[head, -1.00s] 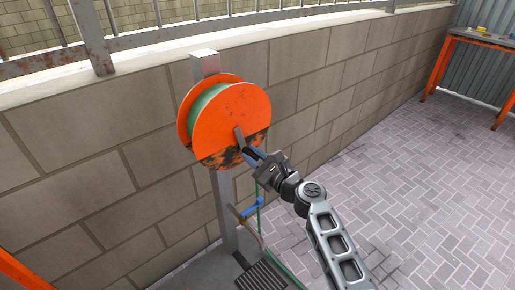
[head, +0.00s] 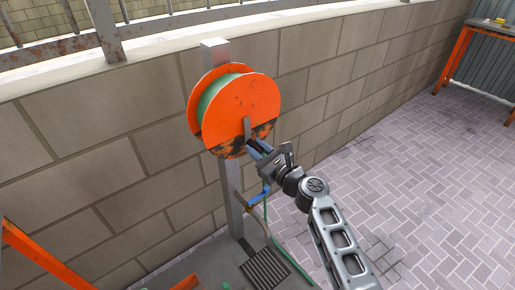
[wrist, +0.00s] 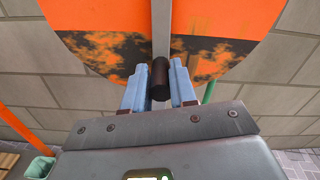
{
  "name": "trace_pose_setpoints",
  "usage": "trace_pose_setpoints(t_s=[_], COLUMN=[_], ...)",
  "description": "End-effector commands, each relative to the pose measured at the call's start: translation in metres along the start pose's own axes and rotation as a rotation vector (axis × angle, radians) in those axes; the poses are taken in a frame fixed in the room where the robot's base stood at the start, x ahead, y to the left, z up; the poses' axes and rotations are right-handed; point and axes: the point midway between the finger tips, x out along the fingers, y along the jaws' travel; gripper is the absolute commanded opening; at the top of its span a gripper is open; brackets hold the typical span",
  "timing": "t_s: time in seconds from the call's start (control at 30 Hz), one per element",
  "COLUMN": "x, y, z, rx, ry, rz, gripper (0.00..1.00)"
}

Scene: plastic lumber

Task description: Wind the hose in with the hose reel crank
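The orange hose reel (head: 256,92), with dark worn patches, is mounted on a grey post (head: 237,205) by the wall. Green hose (head: 218,97) is wound between its discs. The grey crank arm (head: 247,127) points down from the hub; it also shows in the wrist view (wrist: 161,25). Its dark crank handle (wrist: 159,80) sits between my gripper's blue fingers (wrist: 160,78). My gripper (head: 260,149) appears shut on the handle, just below the reel's hub. In the head view the fingers hide the handle.
A blue tap-like fitting (head: 259,194) is on the post below the reel. Loose green hose (head: 290,262) runs down to the ground past a dark grate (head: 265,268). The block wall (head: 130,150) is close behind. Paving at right is open, with an orange-legged table (head: 461,55) beyond.

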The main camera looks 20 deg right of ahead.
Motion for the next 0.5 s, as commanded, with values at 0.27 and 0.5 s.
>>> trace_pose_setpoints(t_s=[0.27, 0.5], x=[0.0001, -0.0029], y=[-0.0003, -0.0006], z=[0.0003, 0.0001], rx=[0.0, 0.0], ry=[-0.001, 0.0], rz=[0.0, -0.001], gripper=[0.48, 0.48])
